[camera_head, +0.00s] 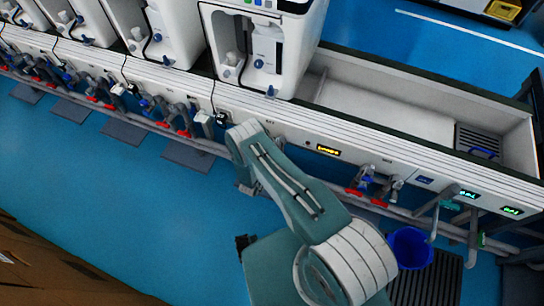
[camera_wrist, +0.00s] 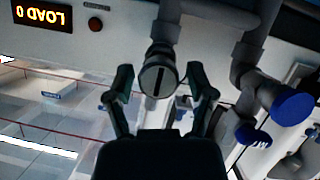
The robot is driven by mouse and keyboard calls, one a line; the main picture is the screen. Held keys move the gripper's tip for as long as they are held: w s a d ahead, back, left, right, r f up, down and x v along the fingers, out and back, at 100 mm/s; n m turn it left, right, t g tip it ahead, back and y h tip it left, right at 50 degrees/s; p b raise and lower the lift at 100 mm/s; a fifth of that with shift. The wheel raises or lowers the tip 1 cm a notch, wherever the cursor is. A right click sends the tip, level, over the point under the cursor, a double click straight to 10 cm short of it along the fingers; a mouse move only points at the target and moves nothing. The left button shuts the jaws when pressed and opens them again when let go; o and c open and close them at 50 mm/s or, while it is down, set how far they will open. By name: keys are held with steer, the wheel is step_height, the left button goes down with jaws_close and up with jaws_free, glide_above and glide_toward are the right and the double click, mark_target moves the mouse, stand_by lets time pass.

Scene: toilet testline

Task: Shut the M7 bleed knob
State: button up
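A round grey knob (camera_wrist: 154,82) with a dark slot across its face sits at the end of a grey pipe in the wrist view. No readable M7 label shows on it, so I cannot confirm that it is the M7 bleed knob. My gripper (camera_wrist: 160,74) is open, with one finger on each side of the knob. I see gaps beside the knob, and cannot tell how deep the fingers reach around it. In the head view, my arm reaches to the front of the test line and hides the gripper and knob.
A blue round handle (camera_wrist: 293,104) on a grey pipe stands right of the gripper. An orange display (camera_wrist: 42,15) is at the upper left. In the head view, a long pipe rail (camera_head: 440,225) runs below the line, near a blue bucket (camera_head: 411,248). Blue floor (camera_head: 90,180) is clear at left.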

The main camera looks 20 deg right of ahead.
jaws_close()
steer(key=m+t+y, duration=0.1)
steer(key=m, duration=0.2)
steer(key=shift+y, duration=0.4)
steer(key=m+t+y, duration=0.1)
steer(key=m, duration=0.2)
steer(key=shift+d+t+y, duration=0.1)
steer(key=shift+t+y, duration=0.2)
steer(key=shift+t, duration=0.1)
steer(key=m+t+y, duration=0.1)
steer(key=m, duration=0.2)
steer(key=shift+t, duration=0.3)
steer(key=m+t, duration=0.1)
steer(key=m, duration=0.2)
steer(key=shift+m+t+y, duration=0.3)
steer(key=shift+t+y, duration=0.1)
steer(key=shift+d, duration=0.1)
steer(key=shift+f, duration=0.1)
